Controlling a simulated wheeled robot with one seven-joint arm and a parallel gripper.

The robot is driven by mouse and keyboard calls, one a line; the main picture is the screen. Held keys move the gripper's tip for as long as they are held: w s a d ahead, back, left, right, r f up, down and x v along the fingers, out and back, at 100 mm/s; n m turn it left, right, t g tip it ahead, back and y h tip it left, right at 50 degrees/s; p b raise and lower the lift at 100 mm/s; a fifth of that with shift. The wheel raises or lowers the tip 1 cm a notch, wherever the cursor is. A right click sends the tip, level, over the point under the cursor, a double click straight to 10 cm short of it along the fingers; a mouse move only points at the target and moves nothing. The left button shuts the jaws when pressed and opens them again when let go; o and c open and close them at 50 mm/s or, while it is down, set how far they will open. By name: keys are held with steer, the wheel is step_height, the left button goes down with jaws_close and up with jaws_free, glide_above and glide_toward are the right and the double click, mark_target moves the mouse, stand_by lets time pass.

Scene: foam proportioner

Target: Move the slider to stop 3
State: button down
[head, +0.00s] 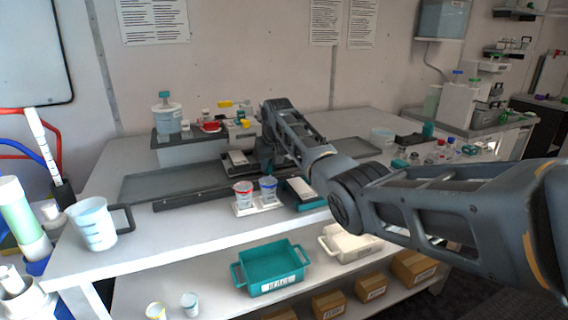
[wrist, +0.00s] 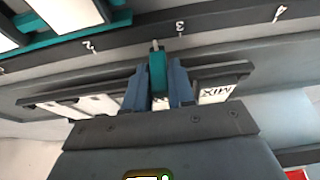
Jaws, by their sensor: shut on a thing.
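The slider (wrist: 157,72) is a teal tab with a small pale pointer at its tip. In the wrist view, my gripper (wrist: 158,80) has its two blue fingers shut on it, one on each side. The dark scale rail (wrist: 225,28) carries white numbers 2, 3 and 4. The pointer stands between 2 (wrist: 90,46) and 3 (wrist: 180,27), nearer 3 and left of it. In the head view, the dark rail (head: 190,198) runs along the bench and my gripper (head: 266,158) is behind it; the slider there is mostly hidden by my arm.
A plate marked MIX (wrist: 215,93) lies beside the fingers. In the head view, a white stand with two cups (head: 243,192) and a teal-framed tray (head: 301,193) stand in front of the rail. A pitcher (head: 92,223) stands at the bench's left end. A teal bin (head: 270,270) is below.

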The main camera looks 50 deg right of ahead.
steer(key=shift+w+a, duration=0.4)
steer(key=shift+a, duration=0.25)
steer(key=shift+w+a, duration=0.35)
steer(key=shift+a, duration=0.25)
steer(key=c, duration=1)
jaws_free()
steer(key=shift+c, duration=0.2)
steer(key=v, duration=0.7)
steer(key=shift+s+r, duration=0.15)
steer(key=shift+r, duration=0.2)
steer(key=shift+a, duration=0.1)
steer(key=shift+s, duration=0.1)
